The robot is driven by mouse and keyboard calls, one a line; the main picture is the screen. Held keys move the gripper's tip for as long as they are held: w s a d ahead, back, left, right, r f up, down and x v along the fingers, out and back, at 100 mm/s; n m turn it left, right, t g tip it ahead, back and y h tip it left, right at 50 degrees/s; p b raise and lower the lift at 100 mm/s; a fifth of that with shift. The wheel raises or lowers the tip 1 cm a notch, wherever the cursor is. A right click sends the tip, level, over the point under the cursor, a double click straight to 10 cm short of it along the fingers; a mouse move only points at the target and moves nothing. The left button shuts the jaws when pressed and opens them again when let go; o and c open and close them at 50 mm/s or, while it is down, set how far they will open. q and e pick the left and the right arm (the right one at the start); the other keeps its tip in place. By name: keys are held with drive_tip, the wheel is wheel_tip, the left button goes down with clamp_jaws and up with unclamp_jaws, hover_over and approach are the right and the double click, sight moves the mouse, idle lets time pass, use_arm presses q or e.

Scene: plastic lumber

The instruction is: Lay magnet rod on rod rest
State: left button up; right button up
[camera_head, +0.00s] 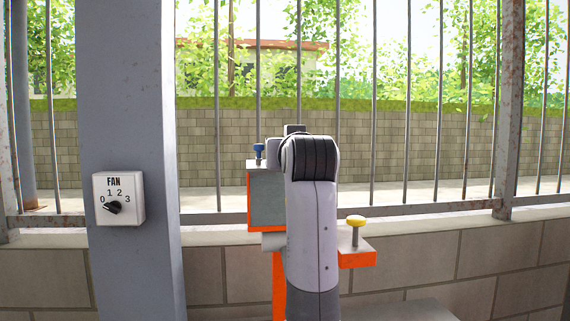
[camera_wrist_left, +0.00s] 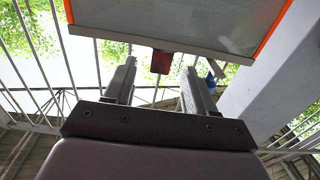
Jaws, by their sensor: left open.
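In the left wrist view my left gripper (camera_wrist_left: 155,80) is open, with its two fingers apart and pointing toward a grey panel with orange edges. A small dark red piece (camera_wrist_left: 161,62) shows between the fingertips, below the panel's lower edge; I cannot tell whether it belongs to the magnet rod. Nothing is clamped. In the head view my raised arm stands in front of the grey panel (camera_head: 266,200) and hides the gripper's fingers. I cannot clearly identify the magnet rod or the rod rest. My right gripper is not in view.
A blue knob (camera_head: 258,150) stands on the panel's upper left; it also shows beside the right finger in the wrist view (camera_wrist_left: 211,82). A yellow knob (camera_head: 355,222) stands on an orange block (camera_head: 357,257). A fan switch (camera_head: 118,199) is on the grey column. Metal bars stand behind.

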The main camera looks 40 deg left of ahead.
use_arm(q)
drive_tip(key=shift+x, duration=1.2)
clamp_jaws()
drive_tip(key=shift+r, duration=0.1)
wheel_tip(320, 180, up, 20)
drive_tip(key=p, duration=0.1)
drive_tip(key=shift+p, duration=0.4)
